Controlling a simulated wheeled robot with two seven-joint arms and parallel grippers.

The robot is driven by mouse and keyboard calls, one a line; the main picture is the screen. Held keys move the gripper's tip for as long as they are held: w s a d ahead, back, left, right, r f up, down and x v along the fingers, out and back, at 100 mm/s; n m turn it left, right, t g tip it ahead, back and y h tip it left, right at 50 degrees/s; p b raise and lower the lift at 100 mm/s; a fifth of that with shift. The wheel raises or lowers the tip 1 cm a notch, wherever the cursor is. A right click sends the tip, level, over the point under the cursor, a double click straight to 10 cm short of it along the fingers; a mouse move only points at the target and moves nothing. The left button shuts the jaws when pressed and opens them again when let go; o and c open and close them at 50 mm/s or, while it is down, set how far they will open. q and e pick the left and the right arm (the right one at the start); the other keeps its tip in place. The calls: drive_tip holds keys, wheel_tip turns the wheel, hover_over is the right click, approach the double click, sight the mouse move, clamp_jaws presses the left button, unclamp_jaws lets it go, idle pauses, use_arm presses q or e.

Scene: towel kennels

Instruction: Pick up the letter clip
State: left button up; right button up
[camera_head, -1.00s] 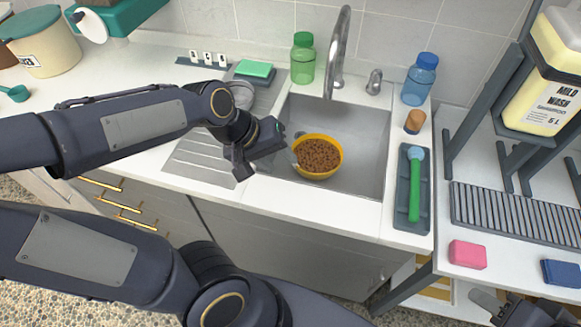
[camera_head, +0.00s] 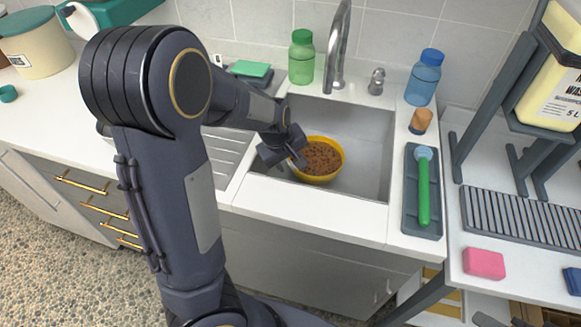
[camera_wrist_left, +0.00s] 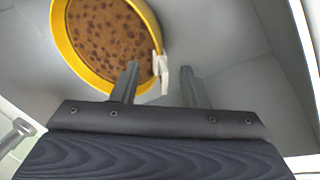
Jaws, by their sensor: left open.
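A small white clip (camera_wrist_left: 160,74) sits on the rim of a yellow bowl (camera_wrist_left: 64,45) in the left wrist view. No letter on it can be made out. My left gripper (camera_wrist_left: 160,85) is open, its two fingers on either side of the clip, with nothing visibly held. In the head view the left gripper (camera_head: 285,156) is at the left rim of the yellow bowl (camera_head: 340,168), and it hides the clip there. The bowl stands in the sink and holds brown pellets. A dark part of what looks like my right gripper (camera_head: 500,319) shows at the bottom edge, cut off.
The sink (camera_head: 368,150) surrounds the bowl, with a tall faucet (camera_head: 338,50) behind. A green bottle (camera_head: 301,60) and blue bottle (camera_head: 424,80) stand behind the sink. A grey tray (camera_head: 409,215) with a green brush (camera_head: 423,190) lies to its right.

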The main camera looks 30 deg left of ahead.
use_arm(q)
drive_tip(key=shift+w+f, duration=0.1)
drive_tip(key=shift+f, duration=0.25)
drive_tip(key=shift+c, duration=0.2)
clamp_jaws()
